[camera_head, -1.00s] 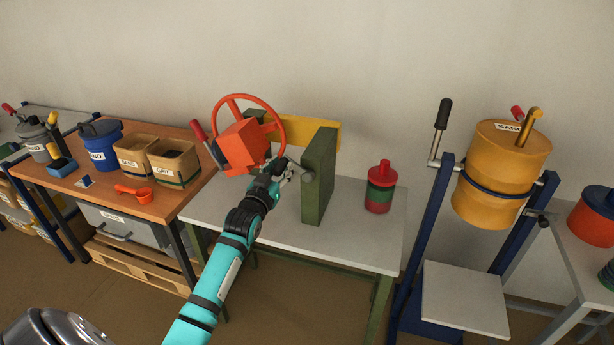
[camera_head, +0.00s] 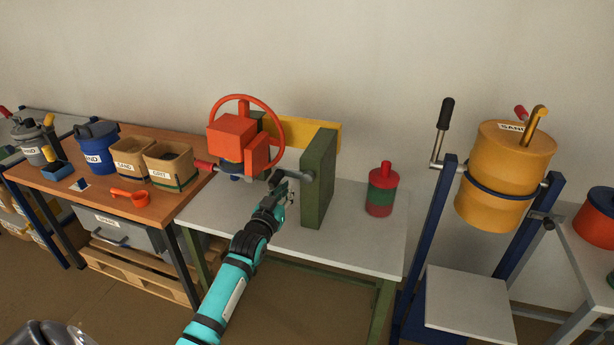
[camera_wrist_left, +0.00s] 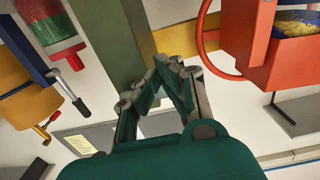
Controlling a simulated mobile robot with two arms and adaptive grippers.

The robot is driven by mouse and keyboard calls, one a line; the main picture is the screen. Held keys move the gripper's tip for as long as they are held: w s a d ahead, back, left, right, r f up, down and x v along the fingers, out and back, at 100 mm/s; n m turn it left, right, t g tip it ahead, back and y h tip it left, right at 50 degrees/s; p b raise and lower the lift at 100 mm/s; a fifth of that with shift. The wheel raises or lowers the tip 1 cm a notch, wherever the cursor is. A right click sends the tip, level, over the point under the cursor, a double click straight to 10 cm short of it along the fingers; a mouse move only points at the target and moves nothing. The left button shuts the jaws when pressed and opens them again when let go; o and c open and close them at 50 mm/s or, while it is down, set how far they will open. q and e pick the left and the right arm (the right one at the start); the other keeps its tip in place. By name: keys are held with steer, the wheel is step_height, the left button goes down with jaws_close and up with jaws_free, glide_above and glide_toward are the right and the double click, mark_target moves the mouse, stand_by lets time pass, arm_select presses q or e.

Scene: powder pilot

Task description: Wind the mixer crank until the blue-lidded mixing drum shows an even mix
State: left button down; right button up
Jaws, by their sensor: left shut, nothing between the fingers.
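The mixing drum is an orange-red box (camera_head: 233,137) with a red ring around it, on a green-framed stand. A blue part (camera_head: 232,167) shows beneath it. In the left wrist view the drum (camera_wrist_left: 295,58) is at top right, with yellow speckled material in an opening. A red handle (camera_head: 203,165) sticks out at its lower left; I cannot tell how it joins the stand. My left gripper (camera_head: 281,186) is shut and empty, near a grey stub by the green post. Its fingertips (camera_wrist_left: 171,65) meet in the left wrist view. My right gripper is not in view.
The green post (camera_head: 318,178) stands right beside my left gripper. A red-green jar (camera_head: 382,190) stands on the grey table. A yellow drum (camera_head: 503,177) in a blue frame is at right. Bins and an orange scoop (camera_head: 130,197) are on the wooden table at left.

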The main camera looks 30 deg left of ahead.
arm_select(q)
step_height(320, 180, down, 4)
steer(key=shift+s+d+r+b, duration=0.15)
steer(key=shift+r+b, duration=0.1)
steer(key=shift+b, duration=1)
steer(key=c, duration=1.2)
jaws_free()
steer(key=p+v, duration=0.4)
steer(key=v, duration=0.3)
steer(key=shift+p, duration=0.35)
